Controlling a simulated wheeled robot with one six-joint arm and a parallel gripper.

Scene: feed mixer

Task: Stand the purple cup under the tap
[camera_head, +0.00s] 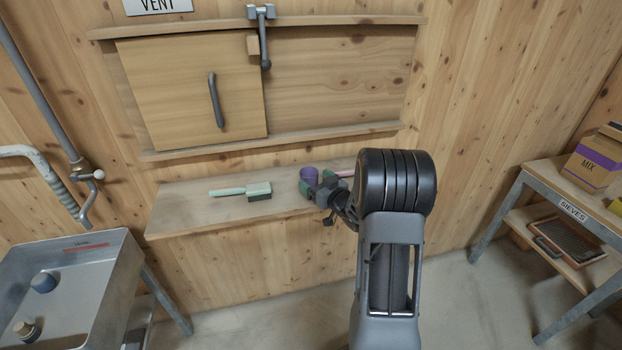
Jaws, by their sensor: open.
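The purple cup (308,174) is on the wooden shelf (185,212) below the hatch, partly hidden by my gripper (317,186). My gripper is open, its fingertips right at the cup's near side. I cannot tell whether the fingers are around it or touching it. The tap (87,205) is at the end of a grey pipe on the left wall, with a small pale knob. It hangs above the back of the metal basin (112,290).
A pale green brush (242,191) lies left of the cup. A pink-handled item (345,173) lies to the right, partly behind my arm. A sieve table (535,182) stands right.

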